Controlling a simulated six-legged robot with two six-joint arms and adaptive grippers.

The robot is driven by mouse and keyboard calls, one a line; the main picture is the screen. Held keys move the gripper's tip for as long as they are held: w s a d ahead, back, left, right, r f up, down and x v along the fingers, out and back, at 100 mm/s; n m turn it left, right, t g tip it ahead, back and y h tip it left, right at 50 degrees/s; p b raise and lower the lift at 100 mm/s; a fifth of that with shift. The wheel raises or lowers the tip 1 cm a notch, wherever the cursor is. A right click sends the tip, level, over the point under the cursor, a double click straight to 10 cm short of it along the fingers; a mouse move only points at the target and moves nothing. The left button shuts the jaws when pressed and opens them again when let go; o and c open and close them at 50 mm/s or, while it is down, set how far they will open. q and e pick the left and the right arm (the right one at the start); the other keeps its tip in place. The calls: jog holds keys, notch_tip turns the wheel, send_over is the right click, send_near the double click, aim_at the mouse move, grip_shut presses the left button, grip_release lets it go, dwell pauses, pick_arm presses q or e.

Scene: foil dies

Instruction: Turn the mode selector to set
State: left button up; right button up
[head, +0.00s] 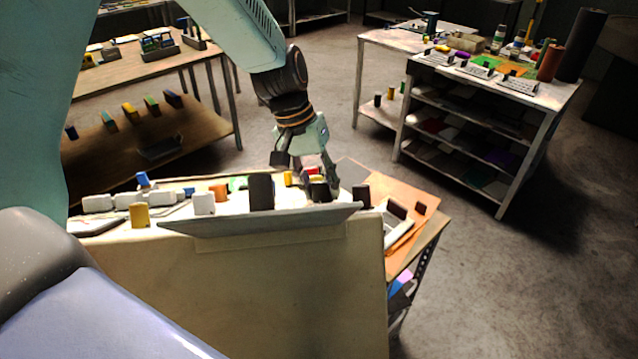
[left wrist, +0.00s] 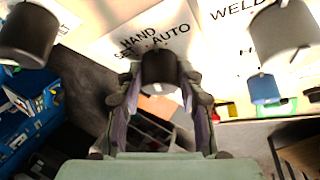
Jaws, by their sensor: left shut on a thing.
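The mode selector (left wrist: 158,68) is a dark round knob in the left wrist view, under a white label (left wrist: 150,38) reading HAND, SET and AUTO. My left gripper (left wrist: 158,90) has its two fingers closed on the sides of this knob. In the head view my left gripper (head: 318,183) reaches down to the bench top, on a dark knob (head: 319,193). I cannot tell which word the knob points to. My right gripper is not in view.
A shelved table (head: 487,125) is at the back right, with open floor between.

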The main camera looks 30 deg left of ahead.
pick_arm(q)
jog(key=shift+w+f, duration=0.15)
jog(key=shift+w, duration=0.05)
jog(key=shift+c, duration=0.3)
jog(key=shift+n, duration=0.3)
jog(key=n+g+y, duration=0.1)
jog(key=n+y, duration=0.1)
jog(key=n, duration=0.1)
jog(key=shift+d, duration=0.1)
jog(key=n+g+y, duration=0.1)
jog(key=n+y, duration=0.1)
jog(key=n, duration=0.2)
jog(key=shift+w+d, duration=0.1)
jog(key=shift+w, duration=0.05)
jog(key=n+g+y, duration=0.1)
jog(key=n+g, duration=0.1)
jog(key=n, duration=0.1)
jog(key=n+g, duration=0.1)
jog(key=n, duration=0.1)
jog(key=shift+w+n+g+y, duration=0.1)
jog(key=shift+n+g+y, duration=0.2)
jog(key=shift+n+y, duration=0.1)
jog(key=shift+n+g, duration=0.6)
jog(key=shift+n, duration=0.3)
jog(key=o, duration=1.2)
jog(key=shift+c, duration=0.2)
